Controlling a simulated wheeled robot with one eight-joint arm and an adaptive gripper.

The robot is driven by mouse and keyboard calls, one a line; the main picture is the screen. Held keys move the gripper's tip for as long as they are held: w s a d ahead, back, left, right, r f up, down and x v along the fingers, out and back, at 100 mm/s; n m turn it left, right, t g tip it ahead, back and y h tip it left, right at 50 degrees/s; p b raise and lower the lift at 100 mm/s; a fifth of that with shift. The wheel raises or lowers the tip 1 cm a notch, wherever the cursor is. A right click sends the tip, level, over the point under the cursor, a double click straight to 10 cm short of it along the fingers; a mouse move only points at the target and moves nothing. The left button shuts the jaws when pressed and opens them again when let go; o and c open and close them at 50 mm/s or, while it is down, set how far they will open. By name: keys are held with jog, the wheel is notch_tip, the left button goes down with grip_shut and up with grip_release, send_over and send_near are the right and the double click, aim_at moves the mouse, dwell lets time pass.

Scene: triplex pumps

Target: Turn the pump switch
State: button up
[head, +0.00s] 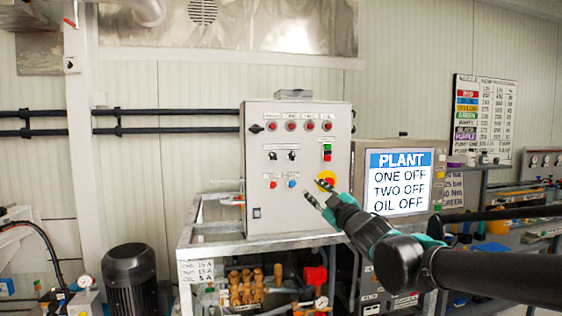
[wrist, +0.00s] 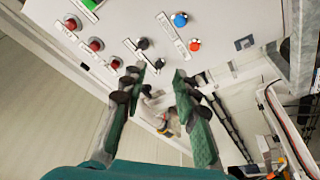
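A grey control panel (head: 262,215) carries two small black rotary switches, a left one (head: 272,155) and a right one (head: 292,155). The labels are too small to tell which is the pump switch. In the wrist view the right switch (wrist: 142,43) and the left switch (wrist: 160,62) lie just beyond my fingertips. My gripper (head: 313,187) is open and empty in front of the panel's lower right, by the yellow and red emergency stop (head: 326,181). In the wrist view my gripper (wrist: 159,77) has its fingers spread apart. It touches neither switch, as far as I can see.
A screen (head: 400,182) right of the panel reads ONE OFF, TWO OFF, OIL OFF. Red lamps (head: 291,126), a green button (head: 327,147) and a blue button (head: 291,183) are on the panel. A metal frame (head: 215,240) stands below it. A black motor (head: 131,278) stands at left.

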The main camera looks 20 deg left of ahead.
notch_tip(320, 180, up, 3)
jog(key=s+a+n+g+y, duration=0.1)
jog(key=s+a+n+y, duration=0.1)
jog(key=a, duration=0.1)
send_near(274, 157)
jog(key=x, duration=0.8)
jog(key=shift+w, duration=0.2)
jog(key=shift+c, duration=0.3)
grip_shut()
